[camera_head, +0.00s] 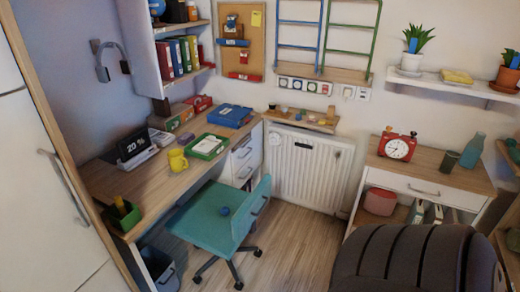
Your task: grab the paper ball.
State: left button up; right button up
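No other ball-like paper shows clearly in the head view. Neither my left nor my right gripper is in view.
The chair stands against the wooden desk (139,189), which holds a yellow mug (177,160) and a green tray (209,146). A bin (160,268) stands below at left. A dark ribbed shape (415,262) fills the bottom right. Wooden floor (298,235) is clear between.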

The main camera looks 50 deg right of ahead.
aim_at(225, 210)
jog(key=z, duration=1.25)
jog(key=i+l+z, duration=0.25)
jog(key=i+l, duration=0.25)
jog(key=i+l+z, duration=0.25)
jog(key=i+l, duration=0.2)
jog(key=i, duration=0.15)
